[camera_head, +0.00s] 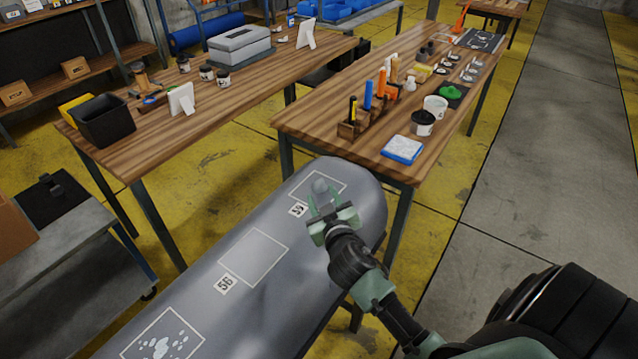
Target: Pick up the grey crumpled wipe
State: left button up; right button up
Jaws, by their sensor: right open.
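My left gripper is not in view.
A wooden table (300,125) behind the tube holds a tool rack (368,122), a blue-and-white sponge-like block (402,149) and pots. Another wooden table (130,150) at left holds a black bin (103,120). The grey floor strip (560,150) at right is clear.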

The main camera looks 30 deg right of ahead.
aim_at(319, 188)
jog(key=x, duration=0.3)
jog(key=shift+w+d+f, duration=0.1)
jog(key=shift+w+d, duration=0.15)
jog(key=shift+w, duration=0.3)
jog(key=c, duration=0.9)
grip_shut()
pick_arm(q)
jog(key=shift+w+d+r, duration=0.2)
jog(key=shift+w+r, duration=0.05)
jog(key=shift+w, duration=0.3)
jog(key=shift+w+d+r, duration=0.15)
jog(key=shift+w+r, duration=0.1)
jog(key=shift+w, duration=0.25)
